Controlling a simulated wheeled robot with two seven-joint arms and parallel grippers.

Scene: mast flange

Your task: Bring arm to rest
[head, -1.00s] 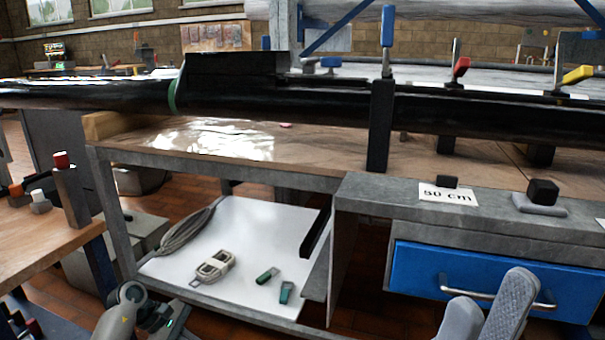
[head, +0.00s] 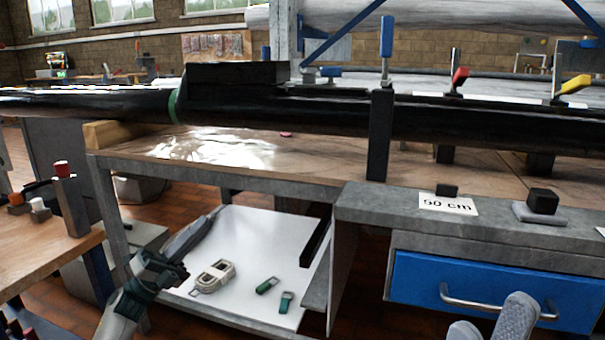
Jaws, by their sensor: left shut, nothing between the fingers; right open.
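My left gripper (head: 172,272) is at the lower left, with its arm coming up from the bottom edge. It is shut and holds nothing. The rest of the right arm is out of view.
A long black mast (head: 330,112) lies across the bench (head: 225,178), held by clamps. The white lower shelf (head: 250,232) bears a pale strap (head: 213,277) and two green pieces. A side table (head: 40,250) stands left. A 50 cm card (head: 448,204) lies on the grey ledge.

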